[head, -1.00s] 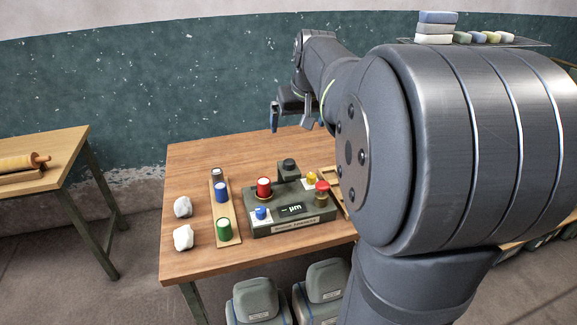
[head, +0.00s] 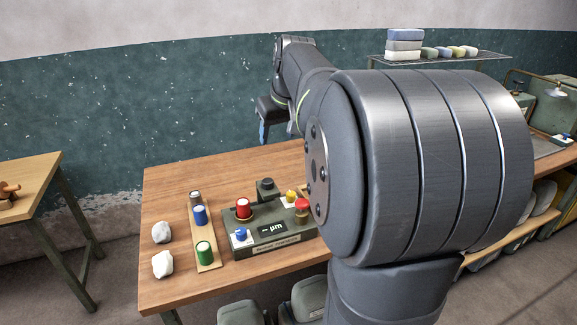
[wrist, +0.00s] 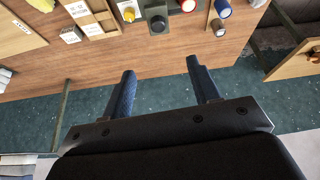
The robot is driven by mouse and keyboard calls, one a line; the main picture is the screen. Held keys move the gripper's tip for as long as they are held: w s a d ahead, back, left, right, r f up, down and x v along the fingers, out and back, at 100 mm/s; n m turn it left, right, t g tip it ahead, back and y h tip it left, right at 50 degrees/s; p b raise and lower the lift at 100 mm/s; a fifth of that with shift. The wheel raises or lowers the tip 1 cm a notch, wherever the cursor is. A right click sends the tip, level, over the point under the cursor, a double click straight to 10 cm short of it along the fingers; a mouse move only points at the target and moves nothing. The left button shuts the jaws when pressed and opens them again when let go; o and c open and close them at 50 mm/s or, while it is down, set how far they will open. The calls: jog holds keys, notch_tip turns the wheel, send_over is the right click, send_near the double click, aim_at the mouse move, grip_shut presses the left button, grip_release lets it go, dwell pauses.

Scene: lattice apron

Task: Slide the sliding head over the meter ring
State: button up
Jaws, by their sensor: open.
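The meter is a dark green box (head: 285,243) with a "µm" display on the wooden table. The sliding head looks to be the dark block with a round black knob (head: 267,184) at the meter's back edge; it also shows at the top of the wrist view (wrist: 156,20). A red cylinder (head: 243,209) stands on the meter inside a thin gold rim, which seems to be the meter ring (head: 244,219). My gripper (wrist: 160,69) is open and empty, its fingers apart beyond the table's back edge.
A wooden strip (head: 207,250) left of the meter holds blue, green and grey cylinders. Two white lumps (head: 162,248) lie further left. A red-topped post (head: 302,206), a yellow knob (head: 291,195) and a blue knob (head: 241,234) stand on the meter. My arm hides the table's right side.

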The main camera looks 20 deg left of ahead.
jog(key=w+f+n+g, duration=0.3)
jog(key=w+f+n, duration=0.1)
jog(key=w+n, duration=0.3)
jog(key=y, duration=0.1)
send_near(268, 180)
jog(key=shift+n, duration=0.4)
jog(key=x, duration=0.8)
jog(key=shift+a+f, duration=0.2)
jog(key=shift+f, duration=0.1)
